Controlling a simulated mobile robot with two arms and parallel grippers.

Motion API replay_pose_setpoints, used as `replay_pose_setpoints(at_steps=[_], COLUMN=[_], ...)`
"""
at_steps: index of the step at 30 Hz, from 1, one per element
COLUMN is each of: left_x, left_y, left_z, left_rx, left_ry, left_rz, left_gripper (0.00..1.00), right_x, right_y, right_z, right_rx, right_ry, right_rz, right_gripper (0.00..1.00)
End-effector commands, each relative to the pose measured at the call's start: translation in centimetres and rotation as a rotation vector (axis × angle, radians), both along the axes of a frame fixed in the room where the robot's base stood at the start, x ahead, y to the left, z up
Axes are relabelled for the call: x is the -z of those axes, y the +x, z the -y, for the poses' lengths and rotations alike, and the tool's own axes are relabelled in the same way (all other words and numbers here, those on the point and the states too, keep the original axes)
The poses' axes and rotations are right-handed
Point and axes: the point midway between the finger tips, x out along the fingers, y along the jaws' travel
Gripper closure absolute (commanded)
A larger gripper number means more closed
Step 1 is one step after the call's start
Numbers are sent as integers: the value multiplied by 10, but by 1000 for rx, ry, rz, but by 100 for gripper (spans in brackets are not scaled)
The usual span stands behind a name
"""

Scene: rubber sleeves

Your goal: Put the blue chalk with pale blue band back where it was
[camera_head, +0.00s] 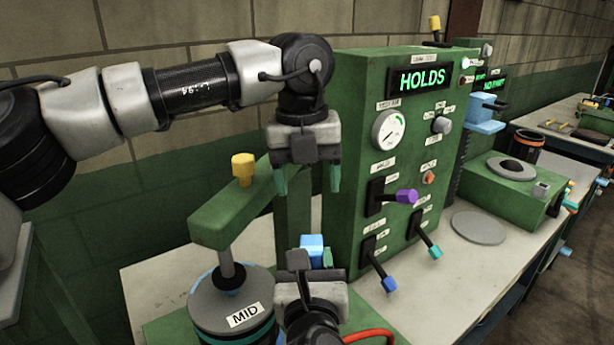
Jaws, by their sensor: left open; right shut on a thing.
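My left gripper (307,180) is open and empty. It points down, with its green fingertips apart, in front of the left side of the green control cabinet (352,100). My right gripper (316,258) is low in the middle of the view and seen from behind. It is shut on a light blue, block-like thing (312,242) that shows just beyond its body. The lower part of that thing is hidden by the gripper. I cannot tell whether it is the blue chalk with pale blue band, and I see no other chalk clearly.
A green press arm with a yellow knob (243,167) stands left, over a round grey block marked MID (232,306). The cabinet reads HOLDS and has purple, blue and teal levers (407,197). A grey disc (479,227) lies on the bench (425,300). A red hose (372,336) runs in front.

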Motion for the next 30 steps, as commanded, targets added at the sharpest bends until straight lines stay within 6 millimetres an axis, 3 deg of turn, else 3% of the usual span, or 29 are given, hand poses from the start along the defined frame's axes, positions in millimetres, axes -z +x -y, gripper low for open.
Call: replay_pose_setpoints(at_steps=[5,19,24,30], left_x=[14,97,113,119], left_y=[-1,-1,-1,0], left_z=[-2,3,4,5], left_rx=[-15,-13,-13,-14], left_ry=[24,21,20,18], left_rz=[-4,-4,-1,-1], left_gripper=[32,32,32,32], right_x=[0,0,0,0], right_y=[0,0,0,0], right_z=[0,0,0,0], right_rx=[0,0,0,0], right_ry=[0,0,0,0], right_rz=[1,1,1,1], right_gripper=[81,81,81,81])
